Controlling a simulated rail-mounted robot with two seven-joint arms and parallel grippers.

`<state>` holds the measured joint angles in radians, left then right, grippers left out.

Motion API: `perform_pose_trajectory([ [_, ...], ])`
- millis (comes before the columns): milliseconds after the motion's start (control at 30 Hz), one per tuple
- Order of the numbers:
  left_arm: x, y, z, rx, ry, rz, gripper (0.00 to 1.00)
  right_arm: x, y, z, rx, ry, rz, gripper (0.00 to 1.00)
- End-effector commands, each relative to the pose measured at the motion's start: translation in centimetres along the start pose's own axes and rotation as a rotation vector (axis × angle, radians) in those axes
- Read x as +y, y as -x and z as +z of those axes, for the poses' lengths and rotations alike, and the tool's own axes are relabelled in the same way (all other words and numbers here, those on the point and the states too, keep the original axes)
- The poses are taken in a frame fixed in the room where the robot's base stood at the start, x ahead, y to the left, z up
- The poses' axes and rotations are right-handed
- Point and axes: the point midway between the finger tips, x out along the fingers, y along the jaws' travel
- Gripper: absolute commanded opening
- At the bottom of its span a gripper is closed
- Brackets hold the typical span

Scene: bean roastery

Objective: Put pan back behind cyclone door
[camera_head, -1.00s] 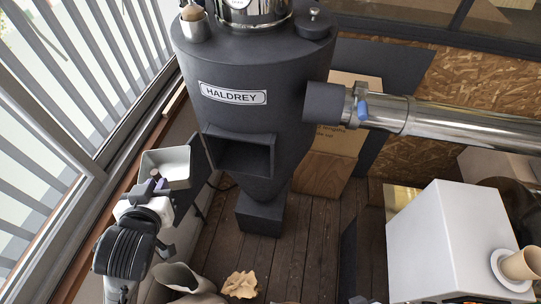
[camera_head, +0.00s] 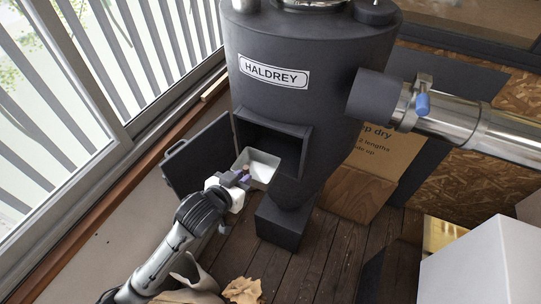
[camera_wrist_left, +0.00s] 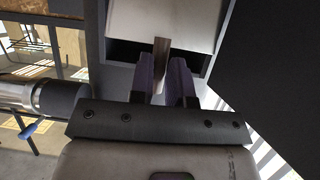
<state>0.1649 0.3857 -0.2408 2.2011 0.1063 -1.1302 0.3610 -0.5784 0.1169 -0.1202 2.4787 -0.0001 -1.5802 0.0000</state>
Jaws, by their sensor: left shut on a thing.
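The dark grey cyclone (camera_head: 300,55) stands in the middle of the head view, with a HALDREY label. Its square opening (camera_head: 285,136) faces me, and its door (camera_head: 199,154) hangs open to the left. The white pan (camera_head: 263,168) is at the lower part of the opening; I cannot tell how far inside it is. My left gripper (camera_head: 243,175) is shut on the pan's handle. In the left wrist view the purple fingers (camera_wrist_left: 165,80) close around the handle (camera_wrist_left: 160,62), with the pan (camera_wrist_left: 163,20) beyond. My right gripper is not in view.
A shiny duct (camera_head: 490,128) leaves the cyclone to the right. A white box (camera_head: 480,265) stands at the lower right. A sack (camera_head: 190,278) and crumpled paper (camera_head: 242,290) lie on the plank floor. The window rail (camera_head: 110,165) runs along the left.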

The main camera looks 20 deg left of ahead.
Motion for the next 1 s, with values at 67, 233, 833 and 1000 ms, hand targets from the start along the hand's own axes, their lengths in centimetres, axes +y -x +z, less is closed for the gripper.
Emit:
perform_pose_trajectory([
  [67, -0.2, -1.9, -1.4, 0.003, 0.001, -0.001, 0.0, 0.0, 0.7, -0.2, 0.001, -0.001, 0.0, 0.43],
  [233, -0.4, -5.9, -3.2, 0.003, 0.001, -0.001, 0.0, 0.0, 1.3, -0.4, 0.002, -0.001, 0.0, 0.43],
  [833, -0.9, -15.2, -4.3, -0.001, 0.0, -0.001, 0.0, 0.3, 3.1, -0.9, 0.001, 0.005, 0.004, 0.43],
  [1000, -0.9, -15.5, -3.6, 0.0, 0.001, 0.0, 0.0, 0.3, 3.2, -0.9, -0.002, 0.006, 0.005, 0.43],
])
